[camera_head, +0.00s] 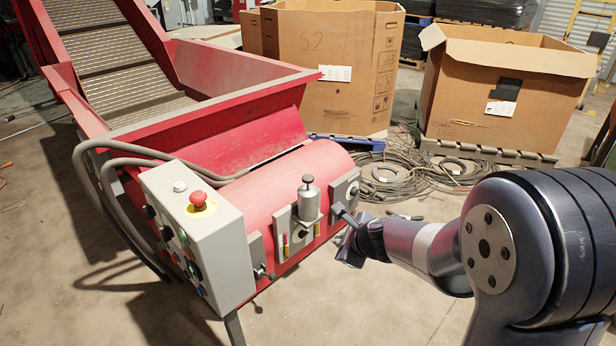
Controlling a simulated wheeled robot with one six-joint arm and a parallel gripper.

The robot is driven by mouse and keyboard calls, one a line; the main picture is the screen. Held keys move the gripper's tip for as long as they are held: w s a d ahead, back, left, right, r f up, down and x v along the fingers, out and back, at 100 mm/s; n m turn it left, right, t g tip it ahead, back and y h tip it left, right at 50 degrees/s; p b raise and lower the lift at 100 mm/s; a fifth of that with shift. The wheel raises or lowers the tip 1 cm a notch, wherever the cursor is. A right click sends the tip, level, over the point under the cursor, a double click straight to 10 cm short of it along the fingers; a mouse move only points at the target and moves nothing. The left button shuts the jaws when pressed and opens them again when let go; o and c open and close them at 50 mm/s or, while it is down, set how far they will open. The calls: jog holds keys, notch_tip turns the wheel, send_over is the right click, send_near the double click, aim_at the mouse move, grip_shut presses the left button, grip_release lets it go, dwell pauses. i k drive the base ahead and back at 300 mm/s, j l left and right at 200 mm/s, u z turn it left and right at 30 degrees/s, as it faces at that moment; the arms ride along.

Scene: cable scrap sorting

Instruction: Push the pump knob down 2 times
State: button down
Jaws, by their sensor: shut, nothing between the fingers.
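The pump (308,203) is a small grey metal cylinder standing upright on a plate on the red machine body. Its knob (308,179) is a small round cap on a short neck at the top, and it looks raised. My gripper (350,250) is to the right of the pump and lower in the picture, apart from the knob. It is shut and empty. It is small and dark here, so the fingertips are hard to make out.
A grey control box (200,235) with a red emergency button (198,198) stands left of the pump. A lever (346,214) sticks out between the pump and my gripper. Coiled cables (420,172) lie on the floor behind, before cardboard boxes (335,65). The concrete floor in front is clear.

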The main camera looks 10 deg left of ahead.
aim_at(307, 179)
jog(key=i+j, duration=0.2)
jog(key=i, duration=0.25)
jog(key=i+j, duration=0.2)
jog(key=i, duration=0.3)
jog(key=i+j, duration=0.2)
jog(key=i, duration=0.25)
